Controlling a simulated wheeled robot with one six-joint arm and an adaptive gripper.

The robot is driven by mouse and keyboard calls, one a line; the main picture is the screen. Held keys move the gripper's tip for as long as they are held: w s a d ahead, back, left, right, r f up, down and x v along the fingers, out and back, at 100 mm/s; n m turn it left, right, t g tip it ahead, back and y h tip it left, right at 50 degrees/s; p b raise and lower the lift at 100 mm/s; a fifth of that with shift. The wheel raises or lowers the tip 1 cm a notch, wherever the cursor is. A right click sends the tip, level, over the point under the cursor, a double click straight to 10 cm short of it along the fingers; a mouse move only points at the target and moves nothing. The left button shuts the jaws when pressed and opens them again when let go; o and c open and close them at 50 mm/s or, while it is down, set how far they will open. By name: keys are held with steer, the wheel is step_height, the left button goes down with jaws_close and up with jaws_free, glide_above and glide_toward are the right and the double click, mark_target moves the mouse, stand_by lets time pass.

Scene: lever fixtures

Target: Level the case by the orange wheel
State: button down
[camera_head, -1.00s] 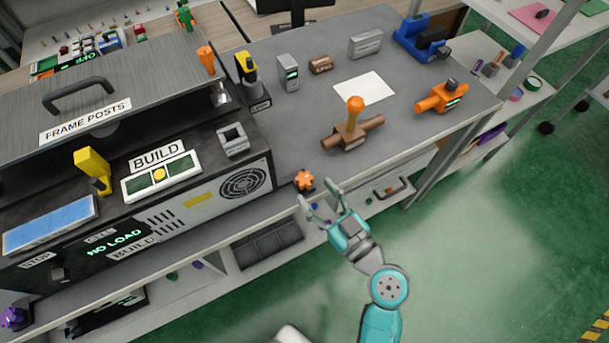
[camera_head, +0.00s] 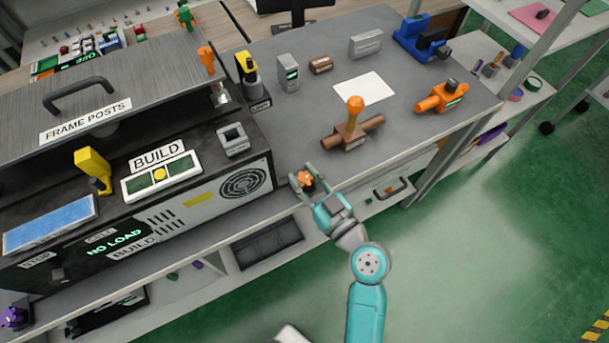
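The orange wheel (camera_head: 305,179) is a small knobbed wheel at the front edge of the bench, just right of the case's vented end. My gripper (camera_head: 308,183) is open, with one finger on each side of the wheel. I cannot tell whether the fingers touch it. The case (camera_head: 200,208) is a dark and grey box with a fan grille, "BUILD" labels and a "NO LOAD" display. A bubble-like panel with a yellow dot (camera_head: 160,173) sits on its top between green areas. Whether the case is level is too small to tell.
A brown block with an orange-topped handle (camera_head: 352,135) stands on the bench right of the wheel. An orange device (camera_head: 442,96) and a white sheet (camera_head: 364,88) lie farther back. Open green floor lies to the right.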

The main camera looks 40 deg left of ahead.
steer(key=shift+w+g, duration=0.1)
steer(key=shift+g, duration=0.2)
steer(key=shift+n+g, duration=0.7)
steer(key=c, duration=0.7)
jaws_free()
steer(key=shift+c, duration=0.2)
steer(key=s+d, duration=0.1)
steer(key=d, duration=1.1)
steer(key=shift+s, duration=0.4)
